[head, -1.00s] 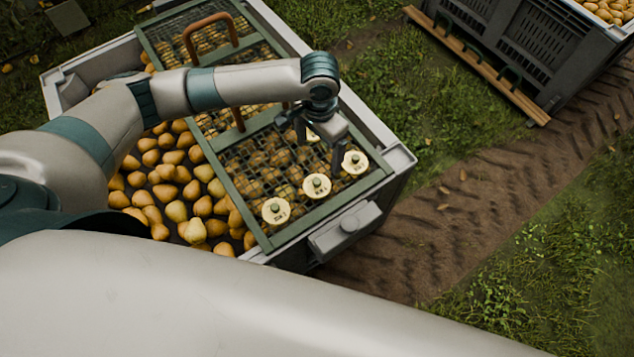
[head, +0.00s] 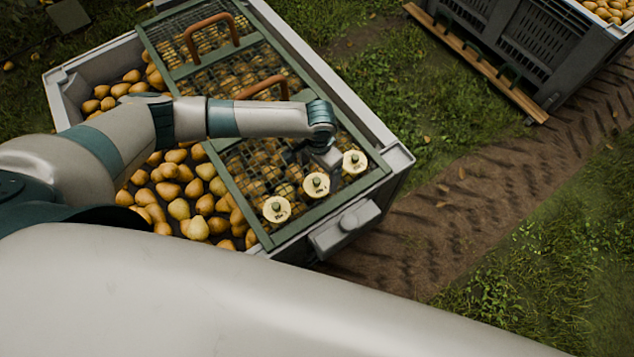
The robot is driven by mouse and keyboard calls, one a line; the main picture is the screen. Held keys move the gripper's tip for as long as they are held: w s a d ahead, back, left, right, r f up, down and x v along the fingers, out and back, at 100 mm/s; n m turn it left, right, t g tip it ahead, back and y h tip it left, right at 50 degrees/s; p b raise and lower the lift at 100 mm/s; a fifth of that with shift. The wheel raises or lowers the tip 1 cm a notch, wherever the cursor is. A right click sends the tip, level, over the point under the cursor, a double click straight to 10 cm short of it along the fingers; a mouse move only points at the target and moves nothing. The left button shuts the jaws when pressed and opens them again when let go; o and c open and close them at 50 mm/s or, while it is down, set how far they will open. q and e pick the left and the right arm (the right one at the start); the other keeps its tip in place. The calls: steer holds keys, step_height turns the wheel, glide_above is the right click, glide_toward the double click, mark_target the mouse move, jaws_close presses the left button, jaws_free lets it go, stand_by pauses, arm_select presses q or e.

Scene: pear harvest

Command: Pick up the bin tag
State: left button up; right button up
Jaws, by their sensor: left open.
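Three round cream bin tags with dark knobs lie in a row on the near end of the green mesh lid (head: 377,176): a left one (head: 277,209), a middle one (head: 317,186) and a right one (head: 354,162). My left gripper (head: 314,170) is open, pointing down just behind the middle and right tags. Its fingers are dark and partly hidden by its own wrist, and I cannot tell whether they touch a tag. My right gripper is not in view.
The lid covers part of a grey bin (head: 399,160) of pears (head: 180,209). Two brown handles, one near (head: 265,88) and one far (head: 211,28), rise from the lid. Another pear bin (head: 530,45) stands at the top right. Grass and a dirt track lie between.

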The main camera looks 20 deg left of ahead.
mark_target(317, 180)
arm_select(q)
steer(key=shift+f, duration=0.1)
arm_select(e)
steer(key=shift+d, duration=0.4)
arm_select(q)
steer(key=shift+s+a+f+p, duration=0.15)
steer(key=shift+f+p, duration=0.25)
steer(key=shift+f, duration=0.25)
step_height(317, 180, down, 3)
steer(key=shift+p, duration=0.4)
steer(key=shift+f, duration=0.4)
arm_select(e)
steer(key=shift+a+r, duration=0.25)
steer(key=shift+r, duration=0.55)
arm_select(q)
steer(key=c, duration=1.1)
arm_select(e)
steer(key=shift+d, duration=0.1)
